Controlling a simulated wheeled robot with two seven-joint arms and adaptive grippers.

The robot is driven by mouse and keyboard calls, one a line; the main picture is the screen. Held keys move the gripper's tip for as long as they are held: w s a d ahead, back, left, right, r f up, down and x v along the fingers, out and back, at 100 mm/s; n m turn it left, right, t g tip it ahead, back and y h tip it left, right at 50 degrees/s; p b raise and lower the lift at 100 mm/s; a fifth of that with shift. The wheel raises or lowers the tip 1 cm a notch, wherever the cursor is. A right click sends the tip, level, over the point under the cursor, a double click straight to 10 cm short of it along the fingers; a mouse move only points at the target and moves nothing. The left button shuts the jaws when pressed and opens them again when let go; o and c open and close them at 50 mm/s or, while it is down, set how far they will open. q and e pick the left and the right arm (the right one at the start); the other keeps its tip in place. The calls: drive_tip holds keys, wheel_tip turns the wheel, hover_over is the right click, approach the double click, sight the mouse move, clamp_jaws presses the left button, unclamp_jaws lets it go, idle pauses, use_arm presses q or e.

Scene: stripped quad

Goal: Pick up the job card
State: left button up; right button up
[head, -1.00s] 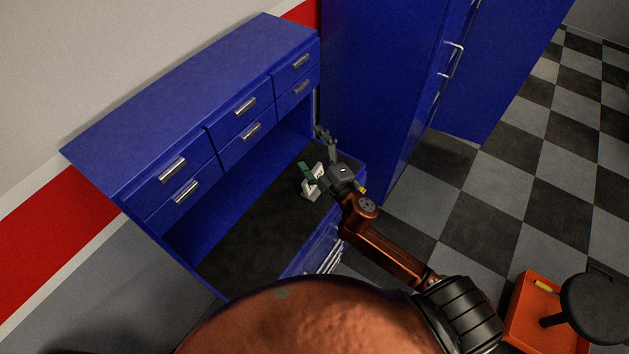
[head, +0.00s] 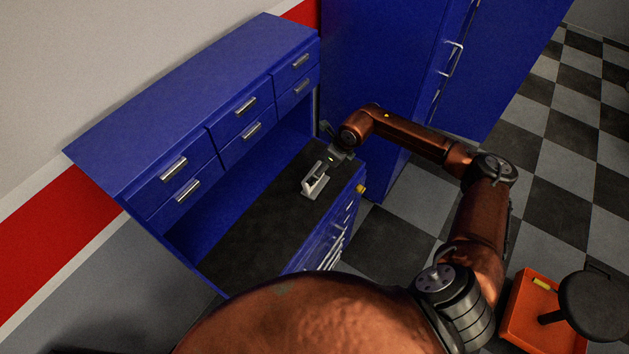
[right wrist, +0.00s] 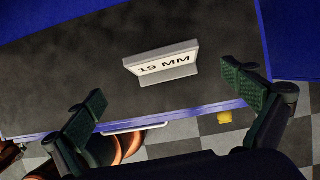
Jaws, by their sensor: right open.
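The job card (head: 312,178) is a small pale piece standing on the dark worktop of the blue bench, near its right end. In the right wrist view the card (right wrist: 163,60) reads "19 MM" in dark letters and has a pale foot below it. My right gripper (head: 327,150) is by the card, on its far side in the head view, and partly hidden by my wrist. In the right wrist view its two green-padded fingers (right wrist: 166,98) are wide apart and empty, with the card beyond them and apart from both. My left gripper is not in view.
The bench worktop (head: 250,225) is otherwise bare. Blue overhead drawers (head: 215,130) hang above its back. A tall blue cabinet (head: 375,60) stands at its right end. An orange stool-like cart (head: 525,315) is on the checkered floor at lower right.

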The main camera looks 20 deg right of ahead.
drive_tip(key=p, duration=0.3)
hover_over(312, 192)
drive_tip(key=w+d, duration=0.3)
drive_tip(key=f, duration=0.6)
drive_tip(key=shift+s+f, duration=0.2)
drive_tip(key=shift+s, duration=0.05)
drive_tip(key=shift+w+a+f, duration=0.1)
drive_tip(key=shift+f, duration=0.25)
drive_tip(key=shift+c, duration=0.3)
drive_tip(key=c, duration=1)
drive_tip(key=shift+r, duration=0.15)
